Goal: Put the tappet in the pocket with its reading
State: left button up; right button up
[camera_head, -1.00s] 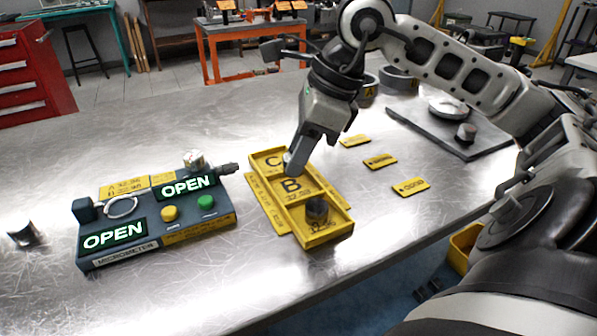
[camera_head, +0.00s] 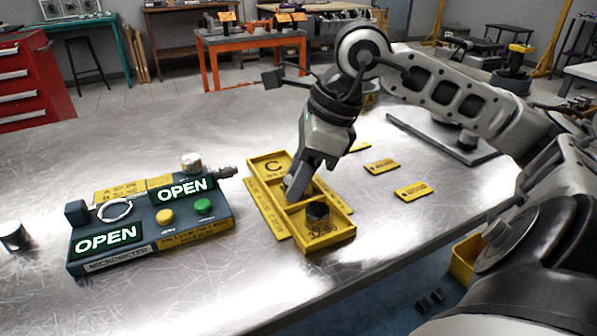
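A yellow three-pocket tray (camera_head: 340,235) lies on the metal table. Its far pocket is marked C (camera_head: 272,165), and my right gripper (camera_head: 296,190) reaches down at the middle pocket, covering its letter. Its fingertips look close together, but whether a tappet is between them is hidden. The micrometer (camera_head: 150,227) shows OPEN on both displays, with no number.
A yellow bin (camera_head: 463,262) is below the table's right edge. The table in front of the tray is clear.

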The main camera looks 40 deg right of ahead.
jog(key=v, duration=1.2)
jog(key=shift+r, duration=0.2)
